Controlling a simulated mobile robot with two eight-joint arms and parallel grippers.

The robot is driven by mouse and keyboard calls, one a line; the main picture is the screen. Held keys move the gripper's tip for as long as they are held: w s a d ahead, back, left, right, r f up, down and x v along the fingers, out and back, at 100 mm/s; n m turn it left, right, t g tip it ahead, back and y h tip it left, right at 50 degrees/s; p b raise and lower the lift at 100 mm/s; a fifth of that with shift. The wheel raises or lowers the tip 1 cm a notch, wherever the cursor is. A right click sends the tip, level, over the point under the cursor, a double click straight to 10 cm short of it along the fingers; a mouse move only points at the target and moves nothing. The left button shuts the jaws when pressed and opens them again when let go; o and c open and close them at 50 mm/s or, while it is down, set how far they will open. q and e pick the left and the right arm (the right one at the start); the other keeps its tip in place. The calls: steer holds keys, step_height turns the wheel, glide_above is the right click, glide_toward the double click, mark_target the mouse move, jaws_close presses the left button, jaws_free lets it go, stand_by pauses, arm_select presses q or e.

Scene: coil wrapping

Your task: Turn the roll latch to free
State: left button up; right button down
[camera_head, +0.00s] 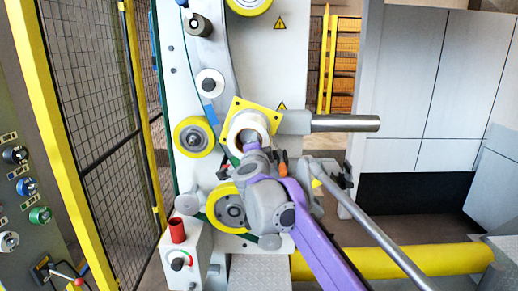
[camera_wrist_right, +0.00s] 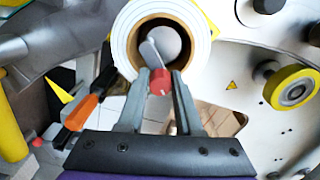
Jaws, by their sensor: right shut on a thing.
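The roll latch (camera_wrist_right: 161,82) has a red knob on a grey lever. It sits in front of the open brown core of a white roll (camera_wrist_right: 118,47). My right gripper (camera_wrist_right: 162,78) has its two grey fingers on either side of the red knob and is shut on it. In the head view the white roll (camera_head: 236,126) is mounted by a yellow square plate (camera_head: 266,110). My right gripper (camera_head: 250,148) reaches the front of the roll from below, and the arm hides the latch there. My left gripper is not in view.
Yellow rollers (camera_head: 193,137) sit on the white machine panel around the roll. A grey bar (camera_head: 345,123) sticks out to the right. An orange and black piece (camera_wrist_right: 82,112) lies close left of my right gripper. A yellow-framed mesh fence (camera_head: 95,110) stands left.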

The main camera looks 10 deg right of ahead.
steer(key=n, duration=0.2)
steer(key=a+n, duration=0.1)
steer(key=shift+r, duration=0.25)
steer(key=shift+w+a+r+n+b, duration=0.1)
steer(key=shift+a+n+b, duration=0.15)
steer(key=shift+n, duration=0.55)
steer(key=shift+w+a+n+b, duration=0.15)
steer(key=shift+a+n, duration=0.1)
steer(key=shift+n, duration=0.55)
steer(key=shift+s, duration=0.15)
steer(key=c, duration=0.9)
jaws_free()
steer(key=shift+a, duration=0.1)
steer(key=shift+o, duration=1.2)
steer(key=shift+a, duration=0.2)
steer(key=shift+d, duration=0.25)
steer(key=shift+s, duration=0.1)
